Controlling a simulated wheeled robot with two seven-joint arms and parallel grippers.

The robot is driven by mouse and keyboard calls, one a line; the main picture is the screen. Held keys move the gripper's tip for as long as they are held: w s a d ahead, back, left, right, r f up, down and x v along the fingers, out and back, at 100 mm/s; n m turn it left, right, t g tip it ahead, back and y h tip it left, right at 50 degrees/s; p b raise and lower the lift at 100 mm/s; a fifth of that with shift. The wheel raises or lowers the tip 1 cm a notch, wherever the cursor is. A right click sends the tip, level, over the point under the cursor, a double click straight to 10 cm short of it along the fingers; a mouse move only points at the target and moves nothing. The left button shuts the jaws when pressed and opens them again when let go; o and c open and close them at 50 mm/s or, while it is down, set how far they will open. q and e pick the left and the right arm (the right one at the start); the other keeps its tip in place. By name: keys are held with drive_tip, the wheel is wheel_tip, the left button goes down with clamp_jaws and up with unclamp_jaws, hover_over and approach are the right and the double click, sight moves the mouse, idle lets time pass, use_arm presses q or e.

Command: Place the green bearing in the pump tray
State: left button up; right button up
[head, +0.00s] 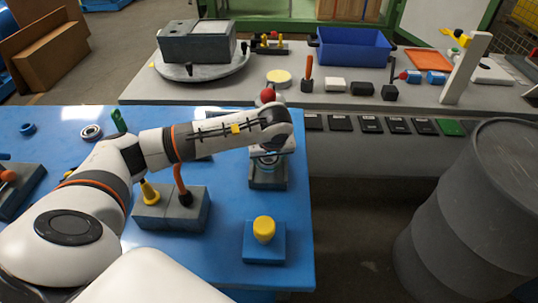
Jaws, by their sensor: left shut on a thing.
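My left gripper (268,160) points down at the right side of the blue table, above a grey block-like fixture (268,179). It is shut on a small ring-like thing with a blue-green tint, which looks like the green bearing; the fingers and wrist hide most of it. I cannot tell whether it touches the fixture below. I cannot make out for sure which thing is the pump tray. My right gripper is not in view.
On the blue table (225,277) are a metal ring (91,132), a blue ring (27,128), a grey block with levers (150,213) and a yellow knob on a blue base (264,230). Behind stand a blue bin (352,49) and a turntable (203,70). A dark barrel (470,215) stands right.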

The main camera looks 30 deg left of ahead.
use_arm(q)
drive_tip(key=shift+f+b, duration=0.45)
drive_tip(key=shift+f, duration=0.1)
drive_tip(key=o, duration=1.3)
drive_tip(key=shift+r+p, duration=0.55)
drive_tip(key=shift+p, duration=0.05)
drive_tip(key=shift+r, duration=0.4)
drive_tip(key=shift+b+v, duration=1.15)
drive_tip(key=shift+v, duration=4.6)
drive_tip(key=shift+s+d+f, duration=0.1)
